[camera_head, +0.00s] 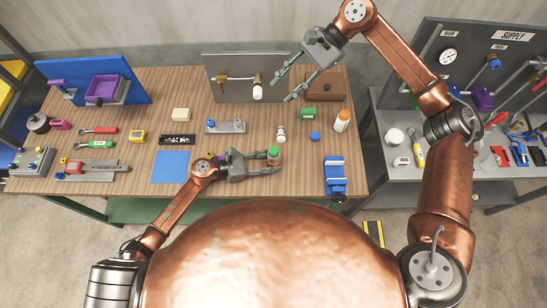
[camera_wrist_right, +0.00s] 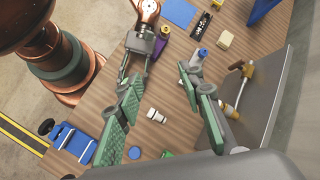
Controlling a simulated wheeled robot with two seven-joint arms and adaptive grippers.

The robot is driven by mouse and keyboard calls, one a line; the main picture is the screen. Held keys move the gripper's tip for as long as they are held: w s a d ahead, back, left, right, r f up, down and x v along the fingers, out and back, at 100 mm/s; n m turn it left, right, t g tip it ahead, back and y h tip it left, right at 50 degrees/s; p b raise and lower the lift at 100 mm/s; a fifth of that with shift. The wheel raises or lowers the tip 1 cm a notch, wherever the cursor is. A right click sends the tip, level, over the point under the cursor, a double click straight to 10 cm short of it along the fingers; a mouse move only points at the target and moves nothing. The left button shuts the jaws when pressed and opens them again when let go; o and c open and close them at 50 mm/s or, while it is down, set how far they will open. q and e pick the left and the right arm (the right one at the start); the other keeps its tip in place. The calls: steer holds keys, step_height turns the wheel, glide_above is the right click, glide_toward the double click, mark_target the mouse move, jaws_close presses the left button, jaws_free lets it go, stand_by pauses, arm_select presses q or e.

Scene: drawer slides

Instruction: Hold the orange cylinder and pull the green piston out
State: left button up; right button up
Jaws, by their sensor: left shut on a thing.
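The green piston (camera_head: 274,152) shows as a round green top on the small orange cylinder (camera_head: 273,162) near the table's front edge. My left gripper (camera_head: 279,159) is shut on the cylinder, its fingers on either side of it. The green top stands clear of the fingers. The left gripper (camera_wrist_right: 136,76) also shows in the right wrist view, where the held part is mostly hidden behind my right finger. My right gripper (camera_head: 281,92) is open and empty, above and behind the cylinder; its spread fingers (camera_wrist_right: 165,105) also show in the right wrist view.
A white fitting (camera_head: 281,134) and a blue disc (camera_head: 315,136) lie behind the cylinder. A blue vise (camera_head: 335,175) stands to its right, an orange-and-white bottle (camera_head: 342,120) farther back. A grey upright panel (camera_head: 225,85) with a brass valve stands at the back.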

steer(key=n+t+h, duration=0.1)
steer(key=n+h, duration=0.1)
steer(key=h, duration=0.1)
steer(key=n+t+h, duration=0.1)
steer(key=n+h, duration=0.4)
steer(key=n, duration=0.6)
glide_above(274, 150)
step_height(274, 150, down, 16)
steer(key=shift+w+r, duration=0.1)
steer(key=shift+r, duration=0.1)
steer(key=shift+f, duration=4.55)
steer(key=shift+c, duration=0.7)
jaws_close()
